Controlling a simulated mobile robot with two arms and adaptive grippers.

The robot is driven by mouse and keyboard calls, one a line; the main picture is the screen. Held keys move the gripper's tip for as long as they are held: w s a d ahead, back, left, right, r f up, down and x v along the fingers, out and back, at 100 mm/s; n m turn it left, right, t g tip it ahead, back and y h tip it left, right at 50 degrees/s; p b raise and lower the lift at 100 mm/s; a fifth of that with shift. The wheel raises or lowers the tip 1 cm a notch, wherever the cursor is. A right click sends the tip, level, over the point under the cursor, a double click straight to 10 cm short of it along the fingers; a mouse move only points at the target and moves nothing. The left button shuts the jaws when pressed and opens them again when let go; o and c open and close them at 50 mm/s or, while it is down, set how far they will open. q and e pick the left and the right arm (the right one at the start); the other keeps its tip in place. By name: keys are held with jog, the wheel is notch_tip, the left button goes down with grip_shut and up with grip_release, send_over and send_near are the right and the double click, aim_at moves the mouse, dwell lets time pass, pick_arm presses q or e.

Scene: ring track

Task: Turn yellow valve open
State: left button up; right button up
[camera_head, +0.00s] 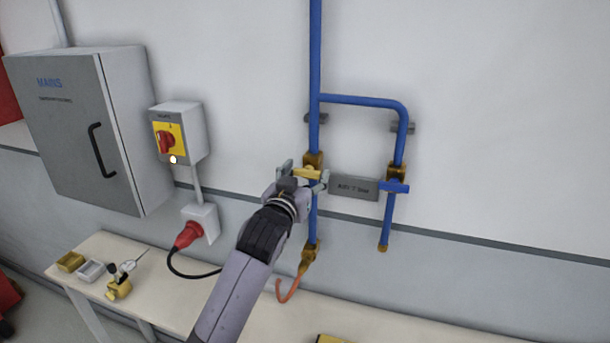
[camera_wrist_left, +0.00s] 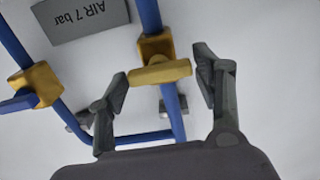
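The yellow valve handle (camera_head: 306,173) is on the left blue pipe, on a brass valve body (camera_head: 313,160). The handle lies crosswise to the pipe. In the left wrist view the yellow handle (camera_wrist_left: 160,72) sits between my two fingers, with the brass body (camera_wrist_left: 155,46) beside it. My left gripper (camera_head: 304,175) is open around the handle. Its fingers (camera_wrist_left: 160,78) stand apart at the handle's two ends; a gap shows at the right end, and contact at the left end is unclear. My right gripper is in neither view.
A blue valve handle (camera_head: 394,187) is on the right pipe branch, near the "AIR 7 bar" sign (camera_head: 353,187). A grey mains cabinet (camera_head: 85,125) and a red-yellow switch (camera_head: 170,137) are at left. A bench (camera_head: 160,285) with small parts runs below.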

pick_arm(q)
jog(key=c, duration=0.8)
jog(key=shift+o, duration=0.2)
jog(key=shift+m, duration=0.3)
jog(key=shift+r+m+p, duration=0.1)
jog(key=shift+m+p, duration=0.4)
jog(key=shift+m, duration=0.5)
jog(key=m+p, duration=0.1)
jog(key=m, duration=0.3)
jog(key=shift+m, duration=0.3)
jog(key=m+p, duration=0.2)
jog(key=m, duration=0.4)
jog(key=shift+d+p, duration=0.15)
jog(key=shift+p, duration=0.2)
jog(key=m, duration=0.4)
jog(key=shift+f+p, duration=0.25)
jog(key=shift+p, duration=0.15)
jog(key=shift+m, duration=0.5)
